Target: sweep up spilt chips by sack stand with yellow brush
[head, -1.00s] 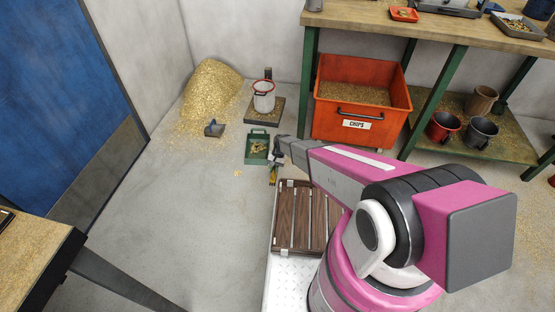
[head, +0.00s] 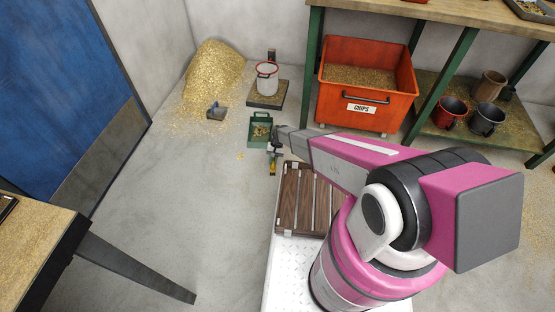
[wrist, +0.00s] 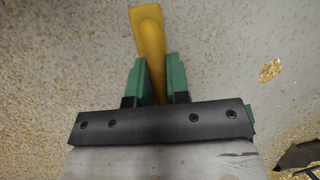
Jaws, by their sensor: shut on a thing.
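My gripper (head: 274,150) is shut on the yellow brush (head: 272,168), low over the floor in front of the green dustpan. In the wrist view, the brush's yellow handle (wrist: 150,45) stands between my green fingers (wrist: 154,82); its bristles are not visible. The green dustpan (head: 260,131) lies on the floor with chips in it. The sack stand (head: 266,95), a low board with a white, red-rimmed container (head: 267,76), is behind it. A large heap of chips (head: 213,75) lies to its left, with loose chips around it. A small chip patch (wrist: 270,70) shows right of the handle.
A small grey scoop-like object (head: 216,111) lies at the heap's front edge. An orange chips bin (head: 365,90) stands right of the stand, beside the green-legged bench (head: 440,97). A slatted brown rack (head: 305,195) is close by my arm. The floor left of the dustpan is mostly clear.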

